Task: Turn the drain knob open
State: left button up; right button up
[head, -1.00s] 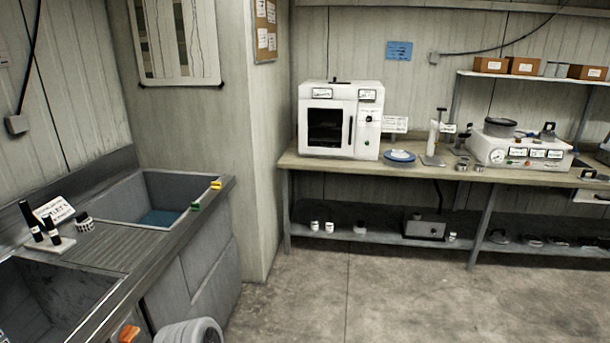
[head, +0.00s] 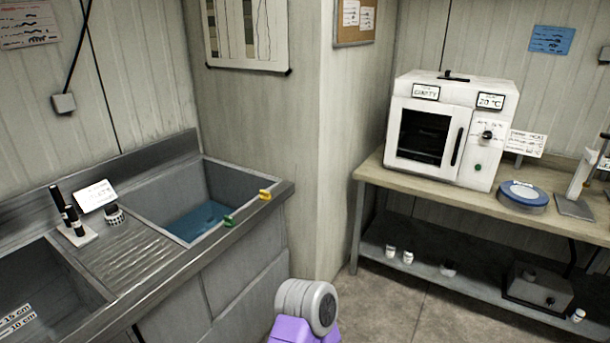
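A sink unit stands at the left, with a right basin (head: 168,192) holding some blue water and a left basin (head: 25,270) cut off by the frame. A green fitting (head: 229,221) and a yellow fitting (head: 265,195) sit on the right basin's front rim. No label shows which knob is the drain knob. The orange knob seen earlier on the unit's front is not clearly visible now. Neither of my grippers is in view. A grey rounded link with a purple part at the bottom centre appears to be my own arm.
A ribbed drainboard (head: 125,255) lies between the basins, with black cylinders (head: 67,212), a card (head: 96,195) and a small roll (head: 114,214) behind it. A bench (head: 372,170) with a white oven (head: 450,130) stands at the right. Some floor shows below the bench.

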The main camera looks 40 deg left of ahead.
aim_at(264, 196)
jog(key=u, duration=0.3)
jog(key=i, duration=1.95)
jog(key=u, duration=1.8)
jog(key=i, duration=0.9)
jog(key=u, duration=1)
